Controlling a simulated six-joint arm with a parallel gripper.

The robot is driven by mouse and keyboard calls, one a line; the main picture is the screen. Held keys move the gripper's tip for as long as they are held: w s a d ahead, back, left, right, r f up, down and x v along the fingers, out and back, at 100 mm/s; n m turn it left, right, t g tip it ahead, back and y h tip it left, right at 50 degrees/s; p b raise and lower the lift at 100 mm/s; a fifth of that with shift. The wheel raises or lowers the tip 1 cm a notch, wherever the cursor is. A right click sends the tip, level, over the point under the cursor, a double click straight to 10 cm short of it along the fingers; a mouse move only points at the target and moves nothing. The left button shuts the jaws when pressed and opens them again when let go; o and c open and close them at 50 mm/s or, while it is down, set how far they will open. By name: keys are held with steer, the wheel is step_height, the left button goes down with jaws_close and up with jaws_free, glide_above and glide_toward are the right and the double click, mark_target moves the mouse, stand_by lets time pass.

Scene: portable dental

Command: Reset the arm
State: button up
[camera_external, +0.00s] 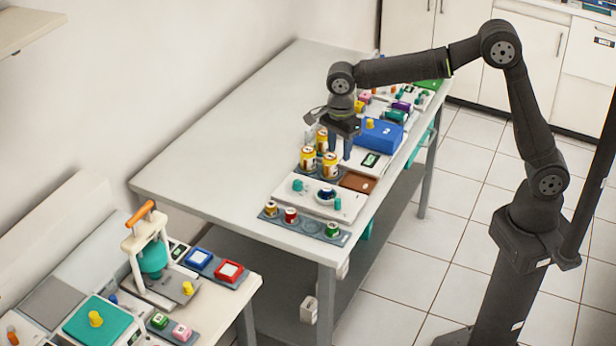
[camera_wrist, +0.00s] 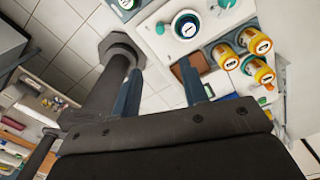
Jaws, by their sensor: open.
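My gripper (camera_external: 338,146) hangs over the right-hand part of the long white table (camera_external: 240,115), with its fingers pointing down. In the wrist view my gripper (camera_wrist: 160,92) shows two dark blue fingers set wide apart with nothing between them. In the external view the fingers are just behind the orange-labelled jars (camera_external: 330,165) and left of a blue box (camera_external: 378,136). I cannot tell the exact height of the fingertips above the table. The arm is bent, its elbow raised high above the floor.
A white panel with teal knobs (camera_external: 318,200), a brown tray (camera_external: 357,182) and a rack of small jars (camera_external: 310,226) sit near the table's front. A lower bench at left holds a press with an orange handle (camera_external: 140,213). The long table's left part is clear.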

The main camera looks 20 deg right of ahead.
mark_target(337, 200)
stand_by(0.4)
step_height(337, 200, down, 18)
steer(key=shift+r, duration=0.25)
stand_by(0.3)
steer(key=shift+r, duration=0.1)
